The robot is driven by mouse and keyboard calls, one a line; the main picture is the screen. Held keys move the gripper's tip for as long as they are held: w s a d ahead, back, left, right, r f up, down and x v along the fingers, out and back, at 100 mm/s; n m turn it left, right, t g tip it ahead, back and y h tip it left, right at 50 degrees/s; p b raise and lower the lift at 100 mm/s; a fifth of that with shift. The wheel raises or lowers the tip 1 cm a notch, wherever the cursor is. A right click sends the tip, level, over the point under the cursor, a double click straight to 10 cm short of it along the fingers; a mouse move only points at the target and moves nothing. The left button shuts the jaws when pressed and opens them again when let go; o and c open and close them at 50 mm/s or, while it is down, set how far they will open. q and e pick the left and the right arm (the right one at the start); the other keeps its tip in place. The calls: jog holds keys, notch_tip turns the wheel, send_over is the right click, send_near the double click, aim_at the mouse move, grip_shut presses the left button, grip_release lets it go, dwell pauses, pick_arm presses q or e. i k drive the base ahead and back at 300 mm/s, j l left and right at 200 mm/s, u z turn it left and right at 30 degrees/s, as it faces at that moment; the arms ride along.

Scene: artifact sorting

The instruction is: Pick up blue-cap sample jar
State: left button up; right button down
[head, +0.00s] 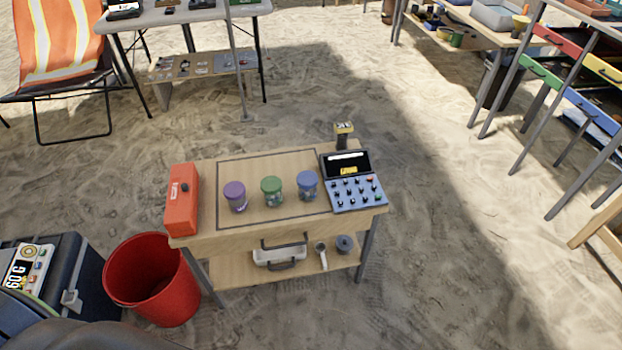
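The blue-cap sample jar (307,187) stands upright on the small wooden table (210,220), inside a dark outlined rectangle. It is the rightmost of three jars in a row, just left of a button console. A green-cap jar (272,191) stands close to its left, and a purple-cap jar (235,197) stands further left. Neither of my grippers shows in the head view, and nothing is touching the jars.
An orange-red box (182,199) sits on the table's left end, the console (357,192) on its right end. A red bucket (152,281) stands on the sand at front left. A lower shelf holds a tray (279,256) and small tools. Sand right of the table is clear.

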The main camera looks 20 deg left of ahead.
aim_at(305, 196)
jog(key=i+l+u, duration=0.15)
jog(key=u, duration=0.3)
jog(key=i+l+u, duration=0.1)
jog(key=u, duration=0.3)
jog(key=l+u, duration=0.3)
jog(key=u, duration=0.15)
jog(key=i+l+u, duration=0.1)
jog(key=l+u, duration=0.15)
jog(key=u, duration=0.2)
